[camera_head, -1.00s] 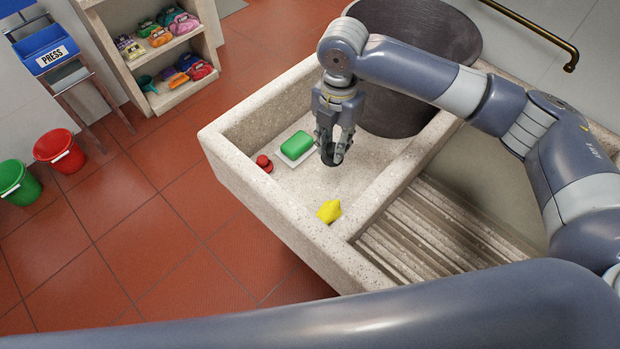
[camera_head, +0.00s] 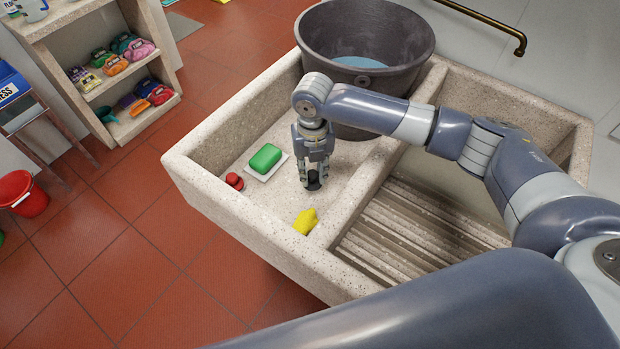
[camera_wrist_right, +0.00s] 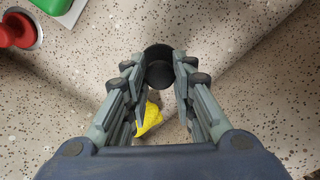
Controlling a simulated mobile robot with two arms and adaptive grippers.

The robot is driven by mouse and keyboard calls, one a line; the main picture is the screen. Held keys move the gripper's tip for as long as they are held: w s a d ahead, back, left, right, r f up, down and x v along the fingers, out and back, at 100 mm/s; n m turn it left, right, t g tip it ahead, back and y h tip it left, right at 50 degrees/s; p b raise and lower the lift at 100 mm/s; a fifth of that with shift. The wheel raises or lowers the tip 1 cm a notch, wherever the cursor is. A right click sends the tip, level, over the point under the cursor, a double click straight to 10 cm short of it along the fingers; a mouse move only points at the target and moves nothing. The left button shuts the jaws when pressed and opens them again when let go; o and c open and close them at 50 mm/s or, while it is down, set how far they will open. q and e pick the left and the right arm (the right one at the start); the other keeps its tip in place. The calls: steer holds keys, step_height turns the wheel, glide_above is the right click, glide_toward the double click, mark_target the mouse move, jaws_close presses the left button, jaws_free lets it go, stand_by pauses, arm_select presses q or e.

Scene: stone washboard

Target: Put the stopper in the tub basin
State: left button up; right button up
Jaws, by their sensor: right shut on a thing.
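My right gripper (camera_head: 313,182) points down into the basin (camera_head: 213,148) where the dark tub (camera_head: 365,42) stands. It is shut on a small dark cylinder (camera_wrist_right: 159,66), held between the fingertips. I cannot tell whether the cylinder touches the basin floor. A red, plug-like thing (camera_head: 234,181) sits at the basin's left side; in the right wrist view it (camera_wrist_right: 15,30) rests on a grey ring. Which of these two is the stopper, I cannot tell for sure. My left gripper is out of view.
A green soap block (camera_head: 265,158) on a white dish lies left of my right gripper. A yellow thing (camera_head: 306,221) lies near the front wall. A stone divider (camera_head: 362,197) separates the ribbed washboard (camera_head: 420,235) on the right. The tub stands behind the gripper.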

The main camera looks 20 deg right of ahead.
mark_target(313, 174)
steer(key=shift+f, duration=1.85)
steer(key=shift+f, duration=0.15)
steer(key=o, duration=1)
step_height(313, 174, up, 12)
steer(key=shift+r, duration=0.2)
steer(key=shift+r, duration=0.1)
